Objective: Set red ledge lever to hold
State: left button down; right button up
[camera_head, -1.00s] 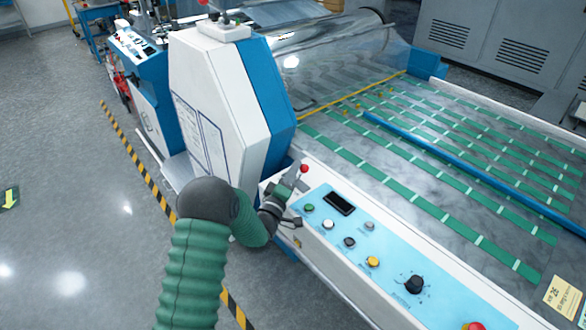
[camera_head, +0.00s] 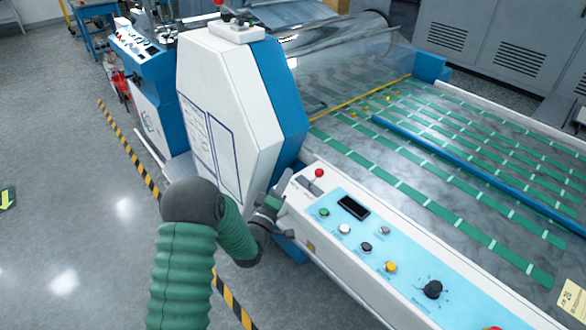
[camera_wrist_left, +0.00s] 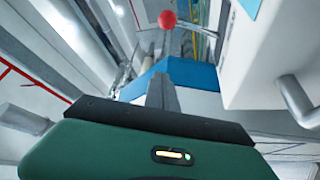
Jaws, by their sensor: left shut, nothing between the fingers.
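The red ledge lever is a red ball knob (camera_head: 319,173) on a short stem at the near left end of the white ledge, beside the blue button panel. In the left wrist view its red knob (camera_wrist_left: 167,19) shows at the top, beyond the fingers. My left gripper (camera_head: 274,203) is at the ledge's left edge, to the left of the lever and a little lower in the picture, apart from the knob. Its fingers (camera_wrist_left: 161,92) are shut, with nothing between them. My right gripper is not in view.
The blue panel (camera_head: 375,238) carries a green button, a display, several other buttons and a black dial. A tall white and blue machine housing (camera_head: 230,120) stands just behind my left gripper. A blue bar (camera_head: 450,160) lies across the green-striped bed. Grey floor lies left.

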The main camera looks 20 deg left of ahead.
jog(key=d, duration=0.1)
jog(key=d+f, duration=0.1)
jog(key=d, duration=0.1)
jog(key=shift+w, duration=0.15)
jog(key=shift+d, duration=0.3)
pick_arm(q)
jog(key=s+d+f+m+g+p, duration=0.2)
jog(key=s+d+m+g+p, duration=0.2)
jog(key=s+d+m+g, duration=0.5)
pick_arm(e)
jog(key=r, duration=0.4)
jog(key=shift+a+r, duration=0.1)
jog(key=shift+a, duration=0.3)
pick_arm(q)
jog(key=s+d+m+g+p, duration=0.1)
jog(key=s+d+m+g, duration=0.1)
jog(key=s, duration=0.8)
jog(key=s+d+m+g+h+p, duration=0.1)
jog(key=s+d+m+g, duration=0.2)
jog(key=s+g, duration=0.3)
jog(key=s+d, duration=0.1)
jog(key=s, duration=0.3)
jog(key=shift+s+f+g, duration=0.25)
jog(key=shift+s+g, duration=0.05)
jog(key=shift+s, duration=0.05)
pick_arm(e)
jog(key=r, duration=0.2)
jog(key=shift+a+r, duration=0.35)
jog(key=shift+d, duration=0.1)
